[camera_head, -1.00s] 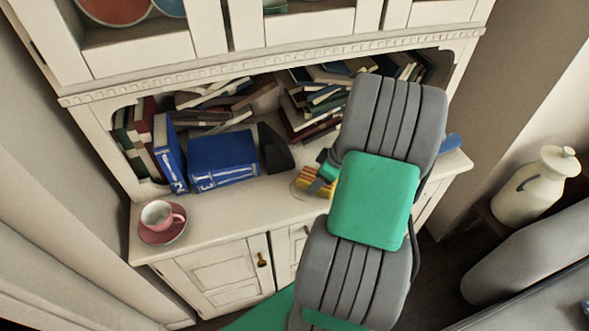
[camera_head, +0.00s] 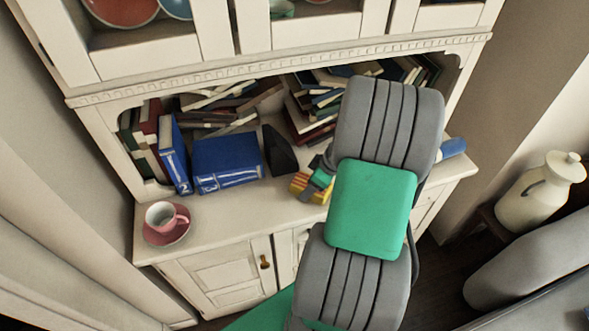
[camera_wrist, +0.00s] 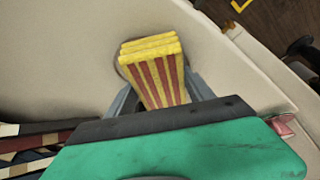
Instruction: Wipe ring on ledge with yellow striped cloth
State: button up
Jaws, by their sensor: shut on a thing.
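The yellow cloth with red stripes (camera_wrist: 158,78) is folded into a block. My gripper (camera_wrist: 155,96) is shut on it, a finger on each side. In the head view the cloth (camera_head: 307,192) is low at the cabinet ledge (camera_head: 222,215), left of my arm, and my gripper (camera_head: 319,180) is partly hidden by the arm. The cloth seems to touch the ledge. In the wrist view a faint dark curved mark, the ring (camera_wrist: 119,66), shows at the cloth's left edge. The cloth covers most of it.
A dark wedge-shaped object (camera_head: 278,150) and blue books (camera_head: 228,162) stand behind and left of the cloth. A pink cup (camera_head: 165,217) on a saucer sits at the ledge's left end. A blue item (camera_head: 452,147) lies at the right. The ledge between cup and cloth is clear.

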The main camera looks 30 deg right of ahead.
aim_at(297, 188)
jog(key=shift+w+a+r, duration=0.15)
jog(key=shift+a+r, duration=0.05)
jog(key=shift+a, duration=0.2)
jog(key=shift+w+a+f, duration=0.15)
jog(key=shift+w+a, duration=0.05)
jog(key=shift+a, duration=0.6)
jog(key=shift+w+a+r, duration=0.1)
jog(key=shift+a+r, duration=0.1)
jog(key=shift+a, duration=0.1)
jog(key=shift+w+a+f, duration=0.15)
jog(key=shift+w+a, duration=0.05)
jog(key=shift+a, duration=0.55)
notch_tip(297, 188, up, 3)
jog(key=shift+r+p, duration=0.1)
jog(key=shift+p, duration=1.05)
jog(key=shift+r+p, duration=1.6)
jog(key=shift+r, duration=0.75)
